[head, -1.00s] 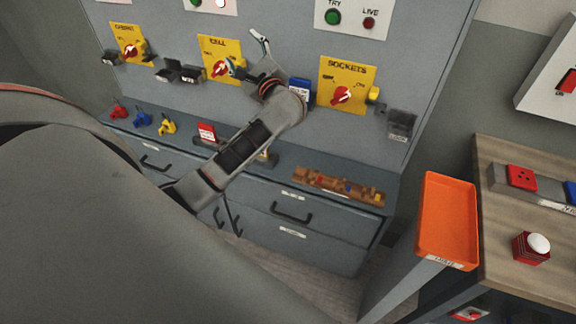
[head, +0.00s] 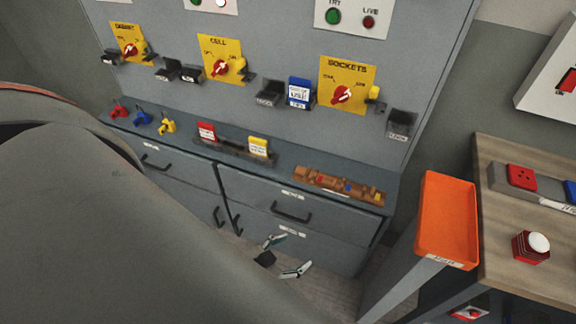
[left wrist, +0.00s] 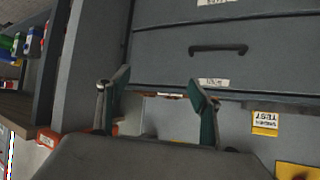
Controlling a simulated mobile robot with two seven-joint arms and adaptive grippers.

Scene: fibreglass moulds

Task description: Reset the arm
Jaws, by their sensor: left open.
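My left gripper (head: 296,250) is low in front of the grey drawer cabinet (head: 315,238) in the head view. Its two fingers are spread apart with nothing between them. In the left wrist view the open fingers (left wrist: 158,82) point towards the drawer fronts, and the gap between them is empty. Most of my left arm is hidden behind the large grey part of my own body at the left. My right gripper is in neither view.
The grey panel carries yellow switch plates: CELL (head: 222,50) and SOCKETS (head: 335,99) among them. A blue tag (head: 299,91) hangs between them. On the ledge are a red tag (head: 207,131), a yellow tag (head: 258,146) and a brown strip (head: 335,186). An orange tray (head: 447,218) stands right.

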